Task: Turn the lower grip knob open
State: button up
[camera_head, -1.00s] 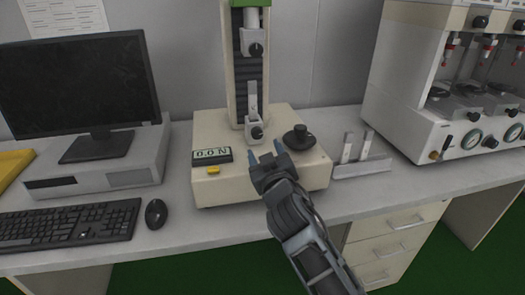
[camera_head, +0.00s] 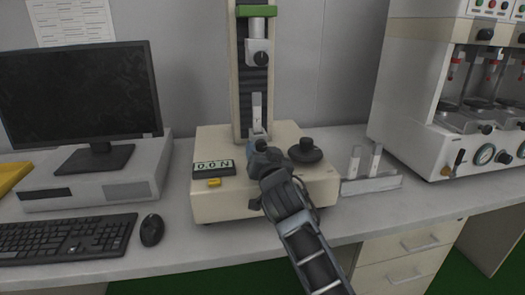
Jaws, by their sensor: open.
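The tensile tester (camera_head: 225,207) is a cream machine with an upright column. Its lower grip (camera_head: 257,132) is a small pale block low on the column, with a pale strip (camera_head: 257,108) standing up from it. The dark lower grip knob (camera_head: 261,145) is at the front of this block and partly covered by my gripper. My gripper (camera_head: 264,150) is open, with its fingertips at the knob. I cannot tell whether they touch it. The upper grip (camera_head: 257,50) with its own dark knob (camera_head: 261,59) is higher on the column.
A black round knob (camera_head: 305,151) stands on the tester base, close to the right of my gripper. A display (camera_head: 212,167) and yellow button (camera_head: 214,183) are at left. A rack (camera_head: 372,186) with pale strips is at right. Monitor (camera_head: 80,95), keyboard and mouse are further left.

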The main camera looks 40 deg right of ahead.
jog(key=shift+w+d, duration=0.2)
jog(key=shift+w, duration=0.05)
jog(key=c, duration=1)
jog(key=shift+c, duration=0.2)
jog(key=shift+n, duration=0.3)
jog(key=n+p, duration=0.1)
jog(key=n, duration=0.2)
jog(key=shift+n+p, duration=0.8)
jog(key=shift+n, duration=1)
